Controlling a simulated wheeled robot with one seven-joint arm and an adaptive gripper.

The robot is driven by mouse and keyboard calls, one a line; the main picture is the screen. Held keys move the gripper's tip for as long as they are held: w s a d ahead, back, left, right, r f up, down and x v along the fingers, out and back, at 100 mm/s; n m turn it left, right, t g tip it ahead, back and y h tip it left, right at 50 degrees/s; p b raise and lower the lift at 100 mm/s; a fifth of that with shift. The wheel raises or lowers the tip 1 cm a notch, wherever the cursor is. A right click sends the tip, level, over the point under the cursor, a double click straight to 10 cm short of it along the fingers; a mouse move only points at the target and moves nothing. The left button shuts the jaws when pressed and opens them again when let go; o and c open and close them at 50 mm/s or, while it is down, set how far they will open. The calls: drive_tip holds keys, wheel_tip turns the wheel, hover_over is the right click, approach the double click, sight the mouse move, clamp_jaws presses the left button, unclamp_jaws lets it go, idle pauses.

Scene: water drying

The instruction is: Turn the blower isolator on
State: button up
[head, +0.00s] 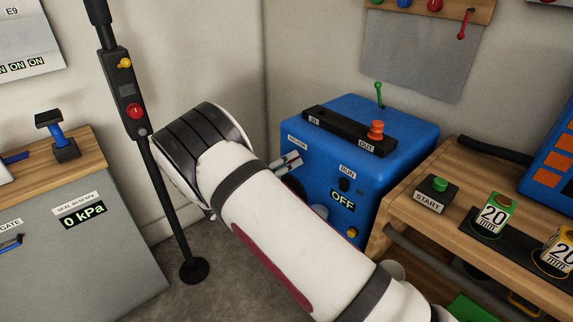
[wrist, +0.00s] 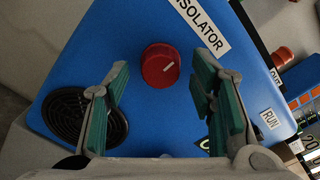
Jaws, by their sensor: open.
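The blower is a blue box (head: 420,140) standing in the corner in the head view, with a display reading OFF (head: 343,201) on its front. In the head view my arm hides the knob.
A black round grille (wrist: 82,115) is left of the knob. A RUN switch (head: 344,184) sits on the blower front. A black post (head: 165,200) stands left of my arm. A wooden bench (head: 420,213) with a START button (head: 439,185) is at right.

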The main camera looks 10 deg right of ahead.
drive_tip(key=c, duration=1.2)
drive_tip(key=shift+o, duration=0.3)
drive_tip(key=shift+m, duration=0.4)
drive_tip(key=shift+m+b, duration=0.85)
drive_tip(key=shift+m, duration=7.65)
